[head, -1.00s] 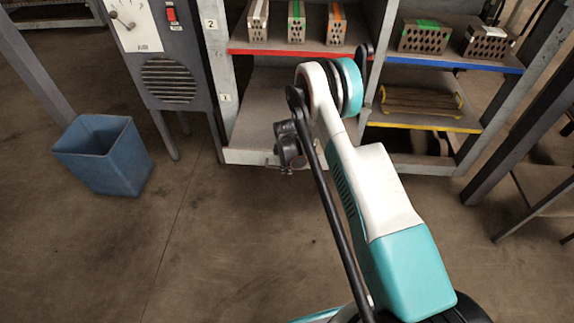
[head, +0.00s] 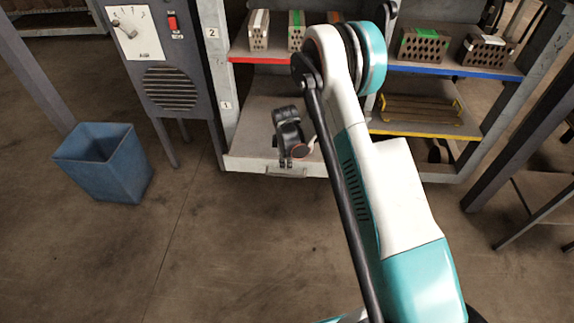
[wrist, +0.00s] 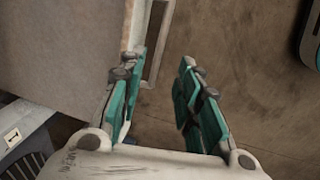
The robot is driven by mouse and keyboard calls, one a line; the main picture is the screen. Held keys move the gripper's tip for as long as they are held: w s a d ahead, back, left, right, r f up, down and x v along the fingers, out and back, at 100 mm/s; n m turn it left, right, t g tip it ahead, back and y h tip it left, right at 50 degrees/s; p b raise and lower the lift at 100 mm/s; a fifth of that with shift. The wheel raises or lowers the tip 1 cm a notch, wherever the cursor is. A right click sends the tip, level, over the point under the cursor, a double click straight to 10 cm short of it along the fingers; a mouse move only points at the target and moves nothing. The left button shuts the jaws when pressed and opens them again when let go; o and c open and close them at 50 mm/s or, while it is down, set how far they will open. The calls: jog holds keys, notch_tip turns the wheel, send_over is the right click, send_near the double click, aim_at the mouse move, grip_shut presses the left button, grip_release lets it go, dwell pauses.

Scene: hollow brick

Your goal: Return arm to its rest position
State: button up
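My arm reaches from the lower right toward the shelving rack in the head view, its elbow in front of the red-edged shelf. My gripper (head: 286,158) is small and dark there, in front of the lower bay near its front edge. In the wrist view my gripper (wrist: 162,66) has its two teal-padded fingers apart, with bare floor between them. It holds nothing. The left finger appears close to the pale front edge and handle (wrist: 156,45) of the rack; I cannot tell if they touch.
The red-edged shelf (head: 262,60) holds hollow bricks with white, green and orange stripes, the orange one mostly hidden by my arm. More bricks (head: 423,46) stand on the blue-edged shelf. A blue bin (head: 103,165) stands at left beside a grey control cabinet (head: 165,60). Floor in front is clear.

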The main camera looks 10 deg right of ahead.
jog(key=shift+s+r, duration=0.15)
jog(key=shift+r, duration=0.5)
jog(key=shift+r, duration=0.1)
jog(key=s+d+r+m+t, duration=0.1)
jog(key=s+r+m, duration=0.3)
jog(key=r, duration=1)
jog(key=s+r+m+t, duration=0.15)
jog(key=s+r, duration=0.55)
jog(key=r, duration=0.7)
jog(key=s+r+m+t, duration=0.1)
jog(key=s+r+m, duration=0.3)
jog(key=s, duration=0.8)
jog(key=s+d+r+m+t, duration=0.1)
jog(key=s+r+m, duration=0.3)
jog(key=s, duration=0.8)
jog(key=shift+s+d+r+m+t+y, duration=0.3)
jog(key=shift+s+r+m+t, duration=0.05)
jog(key=shift+m, duration=0.1)
